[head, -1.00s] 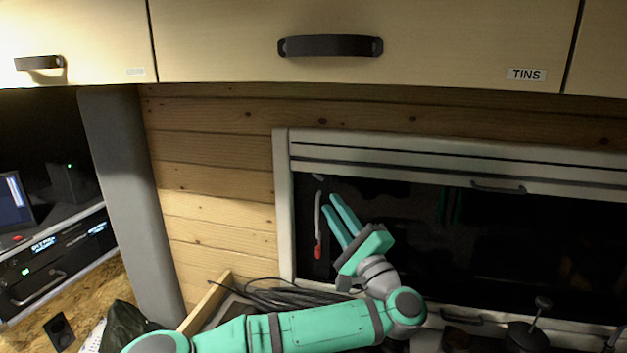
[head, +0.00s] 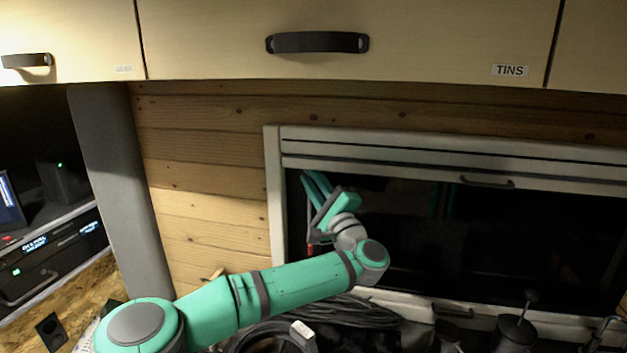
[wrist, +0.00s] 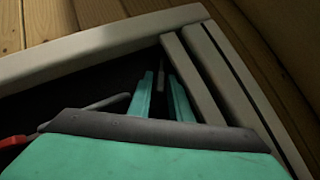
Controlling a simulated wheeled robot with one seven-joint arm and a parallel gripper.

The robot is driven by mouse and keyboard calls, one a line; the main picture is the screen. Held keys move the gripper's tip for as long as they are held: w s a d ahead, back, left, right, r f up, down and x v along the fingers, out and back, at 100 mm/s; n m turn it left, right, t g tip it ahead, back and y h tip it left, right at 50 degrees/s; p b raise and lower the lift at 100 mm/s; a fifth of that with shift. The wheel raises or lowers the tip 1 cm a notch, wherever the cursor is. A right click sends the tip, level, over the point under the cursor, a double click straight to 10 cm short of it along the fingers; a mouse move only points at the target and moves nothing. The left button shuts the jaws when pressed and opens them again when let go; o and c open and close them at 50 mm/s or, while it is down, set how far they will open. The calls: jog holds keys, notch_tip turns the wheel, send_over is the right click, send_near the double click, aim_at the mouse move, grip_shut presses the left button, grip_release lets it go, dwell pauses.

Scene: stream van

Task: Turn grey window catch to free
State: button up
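The grey window catch (head: 308,222) is a thin lever with a red end, hanging at the left side of the dark window; my gripper partly covers it in the head view. In the wrist view the lever (wrist: 105,103) runs left of the fingers to its red end. My gripper (head: 313,174) is at the window's upper left corner. Its two teal fingers (wrist: 160,78) are apart, with a thin grey upright piece (wrist: 162,68) between or just beyond the tips. I cannot tell if that piece belongs to the catch, or whether a finger touches it.
The pale window frame (head: 275,200) edges the glass, with a blind rail (head: 400,150) along the top. Overhead cupboards (head: 420,40) hang above. Black cables (head: 345,312) and a dark pot with an upright handle (head: 515,335) are below the window.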

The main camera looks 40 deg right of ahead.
jog(key=shift+d, duration=0.1)
grip_shut()
jog(key=shift+w+a+f, duration=0.1)
jog(key=shift+a+f, duration=0.05)
jog(key=shift+a, duration=0.05)
jog(key=shift+f+m+h, duration=0.15)
jog(key=shift+m+h, duration=0.15)
jog(key=m+g+h, duration=0.1)
jog(key=m+h, duration=0.4)
jog(key=m, duration=0.2)
jog(key=m+g+h, duration=0.1)
jog(key=m+h, duration=0.5)
jog(key=m, duration=0.1)
jog(key=m+g+h, duration=0.2)
jog(key=m+h, duration=0.3)
jog(key=m, duration=0.1)
jog(key=shift+w+a+f+m+h, duration=0.2)
jog(key=shift+w+a+m+h, duration=0.1)
jog(key=shift+w+m+h, duration=0.1)
jog(key=shift+r+m+g, duration=0.1)
jog(key=shift+m+g, duration=0.2)
jog(key=shift+m, duration=0.1)
